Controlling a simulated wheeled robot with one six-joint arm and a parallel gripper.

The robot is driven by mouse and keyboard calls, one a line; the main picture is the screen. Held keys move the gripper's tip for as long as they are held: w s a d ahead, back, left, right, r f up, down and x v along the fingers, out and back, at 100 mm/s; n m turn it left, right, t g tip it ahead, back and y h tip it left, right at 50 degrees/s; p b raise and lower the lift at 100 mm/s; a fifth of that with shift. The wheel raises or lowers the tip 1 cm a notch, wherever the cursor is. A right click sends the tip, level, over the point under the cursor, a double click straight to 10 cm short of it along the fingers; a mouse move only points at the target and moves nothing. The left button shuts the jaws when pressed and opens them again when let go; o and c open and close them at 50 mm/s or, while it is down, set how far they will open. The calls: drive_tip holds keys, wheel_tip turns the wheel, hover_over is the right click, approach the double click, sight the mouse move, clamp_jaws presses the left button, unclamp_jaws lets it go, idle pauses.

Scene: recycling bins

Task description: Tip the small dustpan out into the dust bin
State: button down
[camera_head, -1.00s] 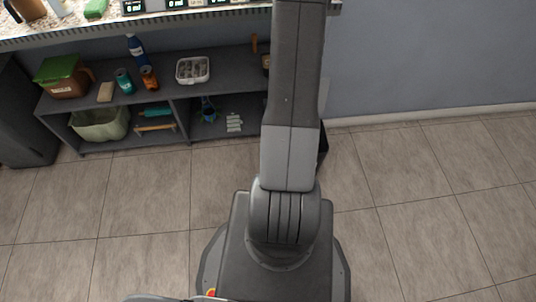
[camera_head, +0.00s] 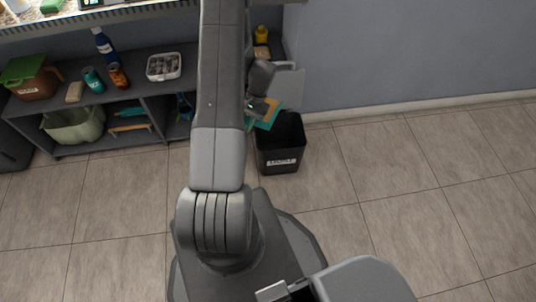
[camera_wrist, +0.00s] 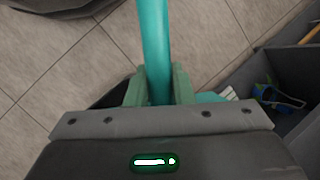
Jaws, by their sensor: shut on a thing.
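The black dust bin (camera_head: 281,160) with a white label stands on the floor right of the shelf, its top open. The teal dustpan (camera_head: 269,120) shows in the head view beside my arm, at the bin's upper left rim. It overlaps the rim in the picture; how far it is over the opening I cannot tell. A tan or orange patch shows on it. In the wrist view my gripper (camera_wrist: 158,84) is shut on the dustpan's teal handle (camera_wrist: 153,40). Most of the pan is hidden there, and my arm hides part of it in the head view.
A grey shelf (camera_head: 125,148) at the left holds a green-lidded brown container (camera_head: 30,78), a teal can (camera_head: 93,80), an orange can (camera_head: 117,76), a white tray (camera_head: 164,67) and a pale green tub (camera_head: 74,125). The tiled floor at the right is clear.

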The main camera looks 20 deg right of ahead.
drive_tip(key=s+d+f+m+t+b, duration=0.1)
drive_tip(key=s+d+f+m, duration=0.1)
drive_tip(key=s+f, duration=0.2)
drive_tip(key=s+d+f+m+b, duration=0.1)
drive_tip(key=s+d+f+m, duration=0.1)
drive_tip(key=f, duration=0.7)
drive_tip(key=s+d, duration=0.1)
drive_tip(key=s, duration=0.1)
drive_tip(key=shift+s+d+t+b, duration=0.15)
drive_tip(key=shift+s+t+b, duration=0.15)
drive_tip(key=shift+t, duration=0.1)
